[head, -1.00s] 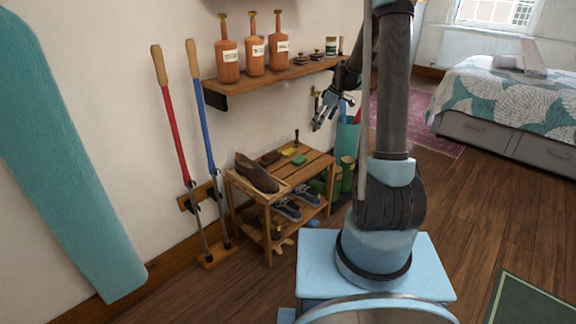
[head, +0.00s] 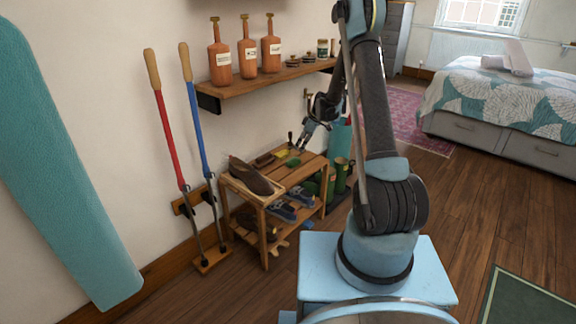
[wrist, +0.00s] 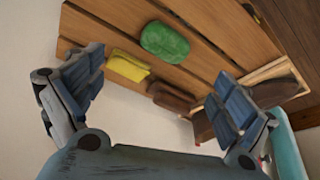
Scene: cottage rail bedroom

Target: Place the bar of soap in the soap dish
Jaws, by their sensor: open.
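A green rounded lump (head: 293,163) lies on the slatted top of a small wooden bench (head: 310,171); it may be the bar of soap. In the wrist view the green lump (wrist: 165,40) lies beyond and between my fingers, beside a flat yellow piece (wrist: 128,66) and a brown brush-like block (wrist: 170,97). I cannot pick out a soap dish for certain. My gripper (head: 302,146) is open and empty, above the far end of the bench top and apart from these things. Its two fingers (wrist: 156,70) are spread wide in the wrist view.
A brown shoe (head: 252,178) sits in a shallow tray on the near end of the bench. Blue shoes (head: 283,211) are on the lower rack. A wall shelf (head: 262,82) with orange bottles is above. Green boots (head: 341,175) stand behind the bench.

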